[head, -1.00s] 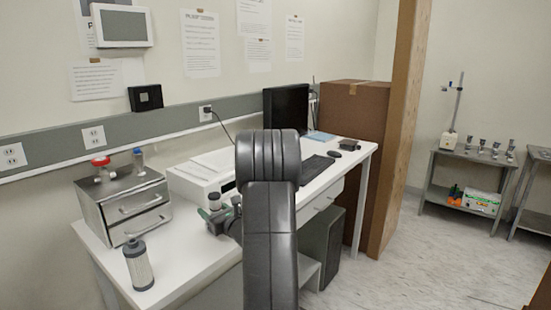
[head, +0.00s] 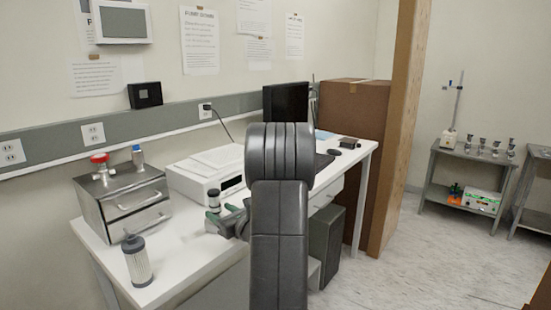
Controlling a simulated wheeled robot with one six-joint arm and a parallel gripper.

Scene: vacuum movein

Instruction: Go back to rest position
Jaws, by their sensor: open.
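My gripper (head: 226,216) shows just left of my dark arm link, in front of the white boxy device on the desk. It is open, and my arm hides part of it. A small dark-capped cylinder (head: 214,199) shows right behind the fingers; I cannot tell whether they touch it. The white device (head: 203,184) sits on the white desk (head: 185,232). A grey-capped filter cylinder (head: 137,262) stands upright at the desk's front left.
A metal drawer box (head: 122,203) with a red-capped jar (head: 99,166) and a small bottle (head: 138,157) on top stands at the left. A monitor (head: 286,102) and a cardboard box (head: 352,107) are behind my arm. The floor (head: 430,265) at right is clear.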

